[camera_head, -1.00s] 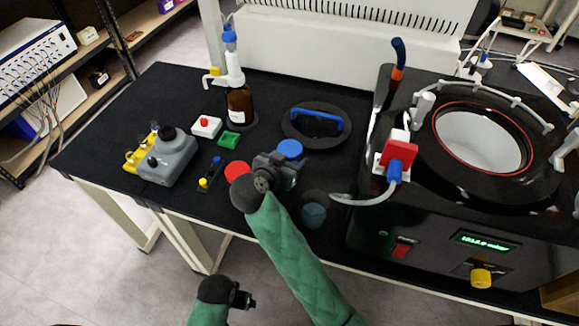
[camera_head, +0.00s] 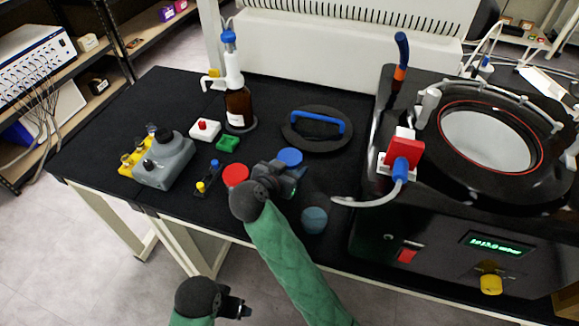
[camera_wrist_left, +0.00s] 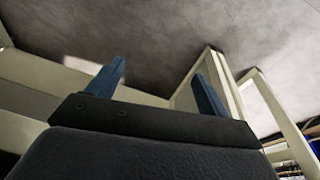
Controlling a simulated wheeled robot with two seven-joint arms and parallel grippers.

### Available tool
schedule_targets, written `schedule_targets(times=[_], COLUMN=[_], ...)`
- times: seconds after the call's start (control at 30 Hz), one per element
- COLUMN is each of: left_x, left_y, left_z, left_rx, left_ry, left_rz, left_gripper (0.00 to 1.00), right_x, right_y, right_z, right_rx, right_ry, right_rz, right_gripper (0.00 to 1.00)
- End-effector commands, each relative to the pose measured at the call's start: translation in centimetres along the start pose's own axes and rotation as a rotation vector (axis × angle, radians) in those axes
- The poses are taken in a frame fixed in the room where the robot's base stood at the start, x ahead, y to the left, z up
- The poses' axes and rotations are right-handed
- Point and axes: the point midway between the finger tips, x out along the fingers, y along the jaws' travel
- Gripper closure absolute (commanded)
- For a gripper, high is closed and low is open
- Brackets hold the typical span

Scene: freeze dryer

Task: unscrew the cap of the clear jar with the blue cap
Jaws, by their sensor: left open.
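A flat round blue disc (camera_head: 290,157) lies on the black table top just beyond my right gripper. A round teal, partly clear-looking item (camera_head: 314,220) stands near the table's front edge. I cannot tell for sure which of these is the jar with the blue cap. My right gripper (camera_head: 294,178) is over the table between the two, pointing right; its fingertips are too dark and small to read. My left gripper (camera_head: 245,308) is low in front of the table, away from the objects. In the left wrist view its two blue fingers (camera_wrist_left: 160,88) are apart with nothing between them.
A red disc (camera_head: 235,174) lies left of my right gripper. The freeze dryer (camera_head: 440,250) fills the right side. The far left table is clear.

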Motion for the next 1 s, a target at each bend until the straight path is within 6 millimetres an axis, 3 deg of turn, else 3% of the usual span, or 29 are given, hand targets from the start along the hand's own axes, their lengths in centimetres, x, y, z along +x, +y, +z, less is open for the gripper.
schedule_targets(times=[0.4, 0.5, 1.0], left_x=[0.2, -0.6, 9.8], left_y=[0.0, 0.1, -1.6], left_z=[0.1, -0.1, 0.0], left_rx=[-0.001, -0.001, -0.005], left_ry=[0.000, 0.008, -0.037], left_rz=[0.001, 0.002, -0.028], left_gripper=[0.21, 0.21, 0.21], right_x=[0.0, -0.5, -4.0], right_y=[0.0, 0.0, 0.0], right_z=[0.0, -0.3, -0.3], right_rx=[0.000, -0.001, -0.001], right_ry=[0.000, -0.001, -0.001], right_rz=[0.000, 0.000, 0.000], right_gripper=[0.33, 0.33, 0.33])
